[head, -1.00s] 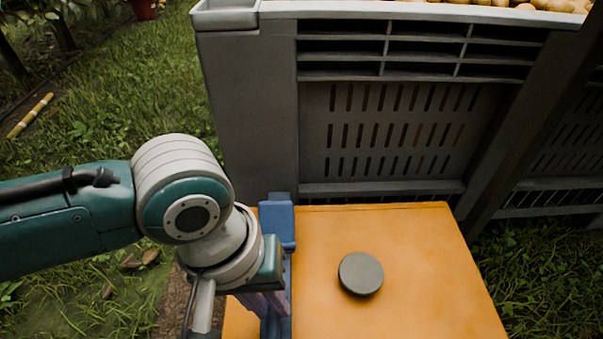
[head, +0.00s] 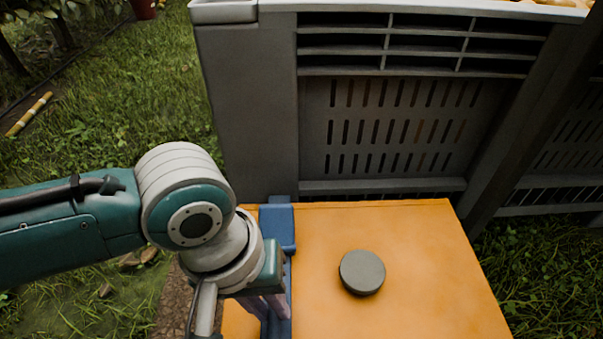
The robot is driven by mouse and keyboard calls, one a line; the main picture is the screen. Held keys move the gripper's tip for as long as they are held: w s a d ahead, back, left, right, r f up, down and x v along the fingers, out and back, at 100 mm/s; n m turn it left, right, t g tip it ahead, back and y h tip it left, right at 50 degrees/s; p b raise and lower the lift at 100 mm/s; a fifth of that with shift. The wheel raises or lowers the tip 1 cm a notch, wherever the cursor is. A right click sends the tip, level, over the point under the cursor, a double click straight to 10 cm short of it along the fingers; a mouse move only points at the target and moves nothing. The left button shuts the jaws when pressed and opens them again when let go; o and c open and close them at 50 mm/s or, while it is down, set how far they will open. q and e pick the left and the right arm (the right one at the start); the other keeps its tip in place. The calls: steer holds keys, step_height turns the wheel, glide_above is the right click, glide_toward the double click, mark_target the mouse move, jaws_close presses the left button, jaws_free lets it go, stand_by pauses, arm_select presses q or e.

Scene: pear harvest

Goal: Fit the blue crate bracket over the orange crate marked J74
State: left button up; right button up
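The blue crate bracket (head: 279,226) lies along the left part of an orange surface (head: 420,265), which looks like a crate top. The bracket's far end shows; its near part is partly hidden by my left arm and the frame's bottom edge. My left gripper (head: 276,306) points down at the bracket's near part. Its pale fingers are partly seen against the blue, and whether they are shut on it cannot be told. No J74 mark is visible. My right gripper is not in view.
A dark grey round disc (head: 362,272) sits on the orange surface. A large grey slatted bin (head: 245,110) stands just behind it, with pears at its top edge. Grass (head: 110,110) lies to the left, with a yellow-striped pole (head: 30,114).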

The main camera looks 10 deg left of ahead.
arm_select(q)
steer(key=o, duration=0.5)
